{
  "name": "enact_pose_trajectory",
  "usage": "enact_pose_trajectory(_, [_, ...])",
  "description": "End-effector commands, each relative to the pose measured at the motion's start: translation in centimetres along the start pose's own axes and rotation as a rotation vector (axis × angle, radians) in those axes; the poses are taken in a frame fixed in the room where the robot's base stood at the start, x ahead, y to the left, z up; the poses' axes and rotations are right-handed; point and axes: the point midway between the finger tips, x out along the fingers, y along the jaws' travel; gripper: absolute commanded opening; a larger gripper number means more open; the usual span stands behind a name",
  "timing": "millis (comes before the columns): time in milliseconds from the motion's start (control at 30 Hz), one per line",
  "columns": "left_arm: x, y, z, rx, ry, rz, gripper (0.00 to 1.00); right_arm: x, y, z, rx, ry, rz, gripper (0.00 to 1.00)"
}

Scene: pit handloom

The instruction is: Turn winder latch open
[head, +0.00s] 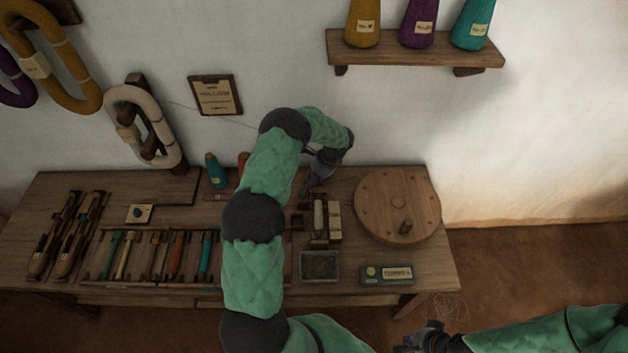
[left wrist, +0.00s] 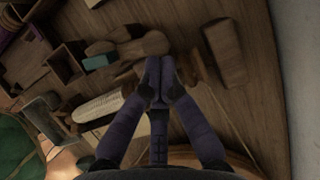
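My left gripper (head: 322,172) is over the back of the bench, left of the round wooden disc. In the left wrist view its two fingertips (left wrist: 163,82) are together, with nothing visible between them. Just beyond the tips is a wooden piece with a rounded end (left wrist: 145,45), possibly the winder latch; I cannot tell whether the fingers touch it. In the head view the small winder parts (head: 319,215) stand below the gripper, and my arm partly hides that area. My right gripper (head: 428,338) is low at the bottom edge, away from the bench; its fingers are unclear.
The round wooden disc (head: 398,204) with a knob lies at the bench's right. A dark square tray (head: 320,267) and a labelled teal box (head: 387,275) sit at the front. A rack of coloured bobbins (head: 150,255) and shuttles (head: 68,235) fill the left. A cone shelf (head: 415,52) is above.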

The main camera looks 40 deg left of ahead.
Motion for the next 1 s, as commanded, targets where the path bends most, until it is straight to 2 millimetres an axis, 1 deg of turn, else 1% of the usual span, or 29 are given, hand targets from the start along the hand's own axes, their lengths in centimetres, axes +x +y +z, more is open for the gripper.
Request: enact_pose_trajectory(1000, [0.22,-0.1,0.19,-0.045,-0.001,0.021,0.0,0.16,0.06,-0.01,0.0,0.0,0.0,0.0])
